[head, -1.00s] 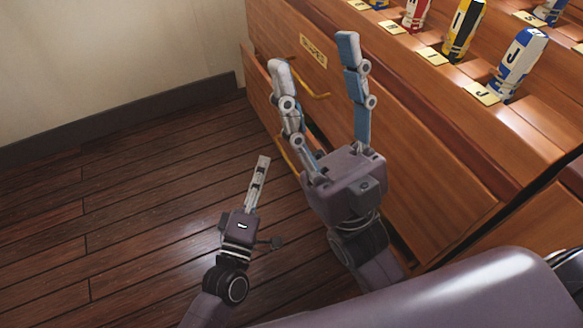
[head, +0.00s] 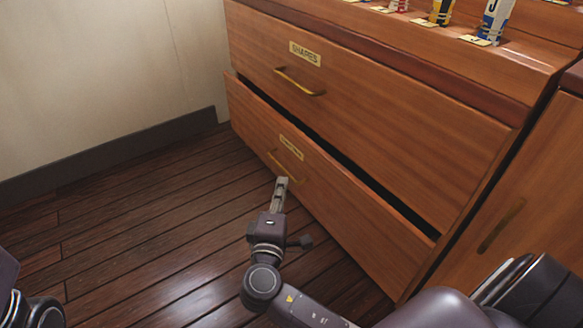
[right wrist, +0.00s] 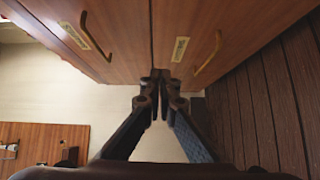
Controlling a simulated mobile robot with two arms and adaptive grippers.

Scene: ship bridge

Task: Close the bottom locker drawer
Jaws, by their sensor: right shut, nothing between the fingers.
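The bottom locker drawer (head: 345,205) has a wooden front, a small label and a brass handle (head: 285,163). It stands out a little, with a dark gap along its top edge. My right gripper (head: 280,186) is shut and empty, low in front of the drawer near its handle. In the head view I cannot tell whether it touches the front. In the right wrist view its fingertips (right wrist: 161,80) are together beside the drawer fronts, and the bottom drawer's handle (right wrist: 208,55) shows to their right. My left gripper is out of view.
The upper drawer (head: 390,120), labelled SHAPES, looks shut above. Several coloured pieces stand on the top, including one marked J (head: 495,20). A cabinet door (head: 520,205) is at the right. The dark plank floor (head: 130,235) is clear on the left.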

